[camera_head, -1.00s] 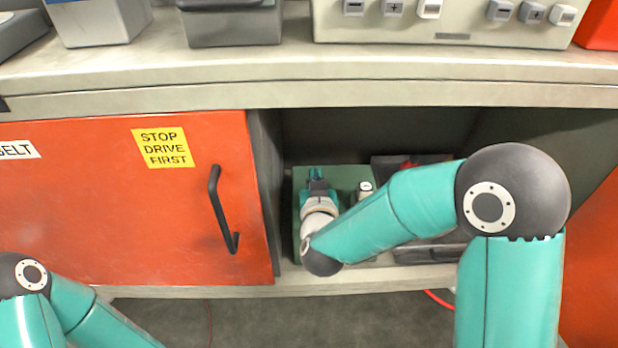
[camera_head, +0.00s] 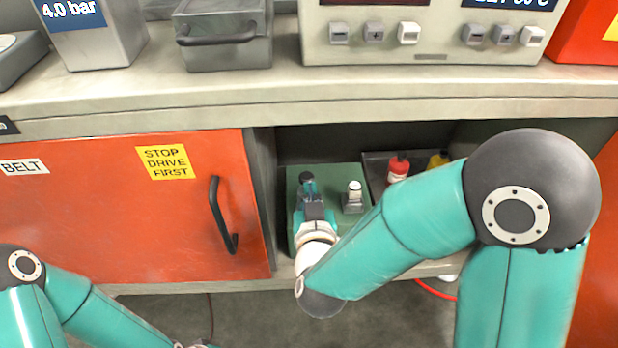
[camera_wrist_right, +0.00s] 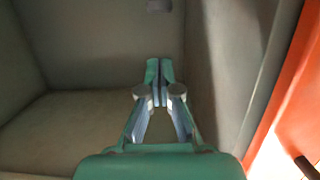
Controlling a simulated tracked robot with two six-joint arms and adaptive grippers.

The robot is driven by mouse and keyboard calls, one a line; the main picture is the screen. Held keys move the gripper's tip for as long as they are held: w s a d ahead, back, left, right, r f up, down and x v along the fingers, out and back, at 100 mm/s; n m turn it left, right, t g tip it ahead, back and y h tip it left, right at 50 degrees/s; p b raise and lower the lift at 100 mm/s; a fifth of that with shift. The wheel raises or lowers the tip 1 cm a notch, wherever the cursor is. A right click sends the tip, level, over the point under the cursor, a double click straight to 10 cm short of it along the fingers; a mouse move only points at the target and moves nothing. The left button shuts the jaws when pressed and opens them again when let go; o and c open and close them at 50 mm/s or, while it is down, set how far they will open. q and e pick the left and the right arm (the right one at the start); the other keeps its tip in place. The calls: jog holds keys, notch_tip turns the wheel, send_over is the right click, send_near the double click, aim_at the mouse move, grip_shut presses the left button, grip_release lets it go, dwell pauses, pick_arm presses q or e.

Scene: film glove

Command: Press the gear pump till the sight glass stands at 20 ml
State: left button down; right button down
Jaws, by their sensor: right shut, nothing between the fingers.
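My right gripper (camera_head: 308,187) is inside the open cabinet bay, low over the green plate (camera_head: 338,177). Its fingers are shut and empty, and they also show in the right wrist view (camera_wrist_right: 160,72). A small dark round knob (camera_head: 306,177) shows right at the fingertips; I cannot tell whether they touch it. A small grey fitting with a white cap (camera_head: 353,196) stands on the plate, to the right of the gripper. I cannot tell which of these is the gear pump. No sight glass reading can be made out.
A red bottle (camera_head: 398,168) and a yellow one (camera_head: 437,160) stand in a dark tray, partly behind my right arm. An orange door with a black handle (camera_head: 222,215) is left of the bay. The worktop edge (camera_head: 420,95) overhangs it. A panel (camera_head: 430,45) stands above.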

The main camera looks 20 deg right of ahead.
jog(key=shift+s+r, duration=0.1)
jog(key=shift+s, duration=0.2)
